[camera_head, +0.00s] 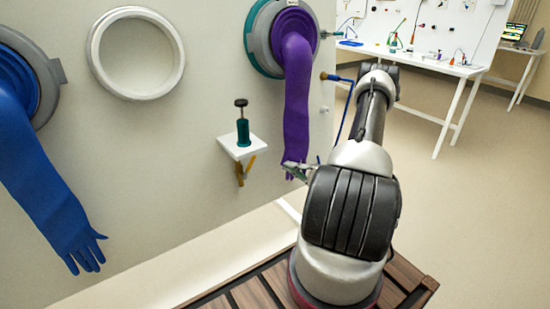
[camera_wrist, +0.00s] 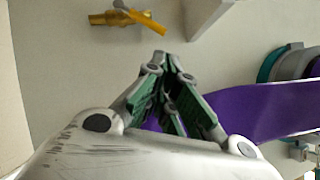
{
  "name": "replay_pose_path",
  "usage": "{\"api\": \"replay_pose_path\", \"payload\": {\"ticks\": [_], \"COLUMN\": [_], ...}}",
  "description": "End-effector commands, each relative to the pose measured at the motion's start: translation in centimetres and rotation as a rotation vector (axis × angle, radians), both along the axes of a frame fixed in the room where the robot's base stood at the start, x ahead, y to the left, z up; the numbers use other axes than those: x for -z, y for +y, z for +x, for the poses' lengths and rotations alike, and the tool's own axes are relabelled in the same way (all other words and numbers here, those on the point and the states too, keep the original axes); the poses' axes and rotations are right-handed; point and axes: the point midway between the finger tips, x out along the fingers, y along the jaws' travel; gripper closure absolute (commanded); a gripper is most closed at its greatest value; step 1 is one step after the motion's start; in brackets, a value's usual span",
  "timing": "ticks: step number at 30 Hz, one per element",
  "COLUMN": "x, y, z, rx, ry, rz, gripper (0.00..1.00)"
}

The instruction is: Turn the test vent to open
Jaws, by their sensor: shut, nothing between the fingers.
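A brass valve with a yellow lever (camera_wrist: 125,17) is on the wall at the top left of the wrist view; it is the likeliest test vent, but I read no label. In the head view the yellow lever (camera_head: 249,166) shows under a small white shelf, at a slant. My gripper (camera_head: 297,168) is left of my arm, in front of the hanging purple glove's lower end and right of the valve, apart from it. In the wrist view my gripper (camera_wrist: 160,60) has its fingers together, with nothing held, below the valve.
The purple glove (camera_head: 297,100) hangs close to my gripper, and a blue glove (camera_head: 45,165) hangs at left. A brass fitting with a blue hose (camera_head: 342,78) is behind my arm.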

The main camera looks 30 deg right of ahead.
Motion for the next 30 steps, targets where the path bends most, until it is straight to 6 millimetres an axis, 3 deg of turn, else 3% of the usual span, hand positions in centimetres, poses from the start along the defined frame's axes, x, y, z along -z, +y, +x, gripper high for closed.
{"api": "replay_pose_path", "payload": {"ticks": [5,19,30], "x": [-0.3,-1.3,-1.5], "y": [0.6,4.7,5.3], "z": [0.9,7.3,8.4], "rx": [-0.01,-0.008,-0.006], "ry": [0.026,0.026,0.026], "rz": [0.044,0.041,0.041], "gripper": [1.0,1.0,1.0]}}
